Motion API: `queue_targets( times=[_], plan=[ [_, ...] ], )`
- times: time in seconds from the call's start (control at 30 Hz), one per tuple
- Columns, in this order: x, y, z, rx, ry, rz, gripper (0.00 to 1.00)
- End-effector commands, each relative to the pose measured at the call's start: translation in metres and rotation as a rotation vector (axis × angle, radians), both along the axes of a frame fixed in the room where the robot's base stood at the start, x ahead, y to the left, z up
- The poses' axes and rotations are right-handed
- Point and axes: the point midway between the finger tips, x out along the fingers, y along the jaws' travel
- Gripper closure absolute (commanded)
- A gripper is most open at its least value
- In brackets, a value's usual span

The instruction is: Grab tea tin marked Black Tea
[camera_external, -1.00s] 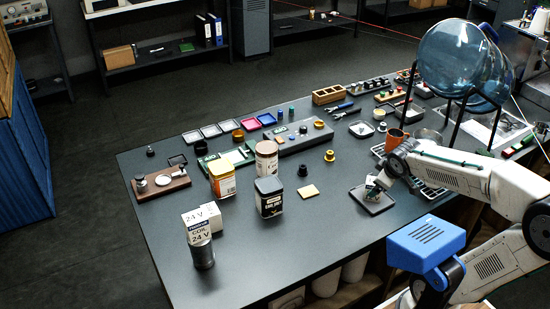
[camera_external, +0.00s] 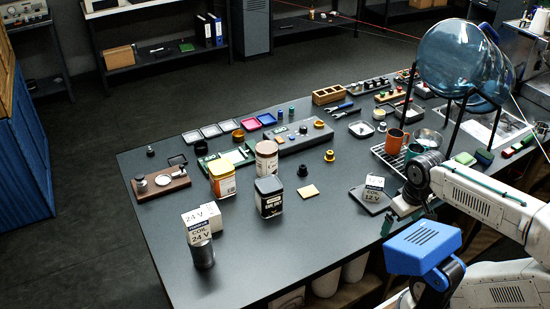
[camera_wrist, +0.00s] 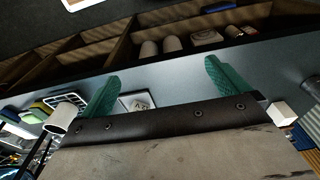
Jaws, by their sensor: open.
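I cannot make out any tin in the wrist view.
A coil marked 12 V (camera_external: 374,188) sits on a dark square tray (camera_external: 368,207) beside my gripper. A 24 V coil (camera_external: 202,250) stands at the front left. Bare table lies between the tins and the front edge.

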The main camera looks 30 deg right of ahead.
Motion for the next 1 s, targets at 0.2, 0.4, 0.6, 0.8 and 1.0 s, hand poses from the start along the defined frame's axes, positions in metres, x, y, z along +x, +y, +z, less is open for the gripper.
queue_targets(
  times=[0.2, 0.4, 0.6, 0.8, 1.0],
  plan=[
    [0.000, 0.000, 0.000, 0.000, 0.000, 0.000, 0.00],
    [0.000, 0.000, 0.000, 0.000, 0.000, 0.001, 0.00],
    [0.000, 0.000, 0.000, -0.001, -0.001, 0.002, 0.00],
    [0.029, -0.015, 0.007, -0.130, -0.001, 0.130, 0.00],
    [0.129, -0.037, 0.028, -0.498, -0.007, 0.549, 0.00]
  ],
)
